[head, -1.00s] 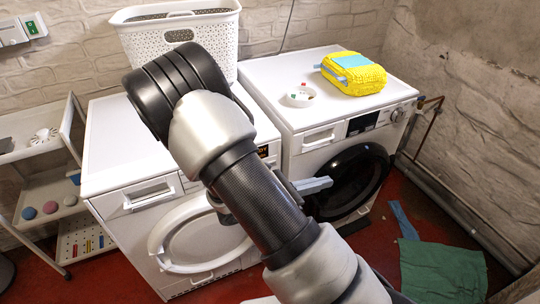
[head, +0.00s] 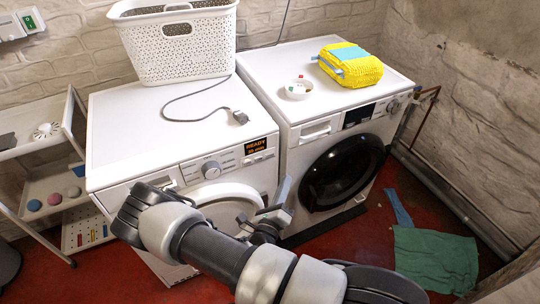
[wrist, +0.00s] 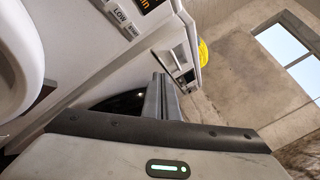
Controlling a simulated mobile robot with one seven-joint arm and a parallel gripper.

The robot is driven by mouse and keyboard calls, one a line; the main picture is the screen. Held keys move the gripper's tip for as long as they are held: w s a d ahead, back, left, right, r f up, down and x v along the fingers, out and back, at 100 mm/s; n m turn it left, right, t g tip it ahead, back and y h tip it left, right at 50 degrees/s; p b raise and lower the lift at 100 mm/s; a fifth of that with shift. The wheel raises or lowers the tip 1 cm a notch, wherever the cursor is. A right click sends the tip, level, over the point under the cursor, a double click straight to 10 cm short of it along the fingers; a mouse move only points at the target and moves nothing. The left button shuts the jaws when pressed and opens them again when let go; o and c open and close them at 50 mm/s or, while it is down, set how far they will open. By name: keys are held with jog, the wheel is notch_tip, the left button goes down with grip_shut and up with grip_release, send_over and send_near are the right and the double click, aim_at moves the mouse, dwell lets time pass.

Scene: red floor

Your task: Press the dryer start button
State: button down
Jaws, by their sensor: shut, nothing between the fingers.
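The dryer (head: 130,128) is the white machine on the left, with a lit display reading READY (head: 256,146) and a round knob (head: 211,169). Small buttons (head: 250,161) sit beneath the display. My arm hides part of the dryer door (head: 228,196).
A washer (head: 300,75) with a dark door (head: 343,172) stands close on the right. A basket (head: 150,55) and a plugged cord (head: 238,115) lie on the dryer. A green cloth (head: 435,258) lies on the floor.

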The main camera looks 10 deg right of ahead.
jog(key=w+a+b, duration=0.2)
jog(key=w+b, duration=0.1)
jog(key=w, duration=0.5)
jog(key=shift+w, duration=0.25)
jog(key=shift+w+a, duration=0.1)
jog(key=shift+a, duration=0.05)
dwell(1.9)
jog(key=shift+w, duration=0.3)
jog(key=shift+w+a, duration=0.15)
jog(key=shift+w, duration=0.2)
dwell(0.6)
jog(key=shift+s, duration=0.1)
jog(key=shift+s+d, duration=0.2)
jog(key=shift+s, duration=0.45)
jog(key=shift+p, duration=0.3)
jog(key=shift+s+d+p, duration=0.2)
jog(key=shift+s+p, duration=0.1)
jog(key=shift+s, duration=0.5)
jog(key=shift+s+d+p, duration=0.25)
jog(key=shift+s+p, duration=0.1)
jog(key=shift+s, duration=0.5)
jog(key=shift+s+d+p, duration=0.2)
jog(key=shift+s+p, duration=0.1)
jog(key=shift+s, duration=0.5)
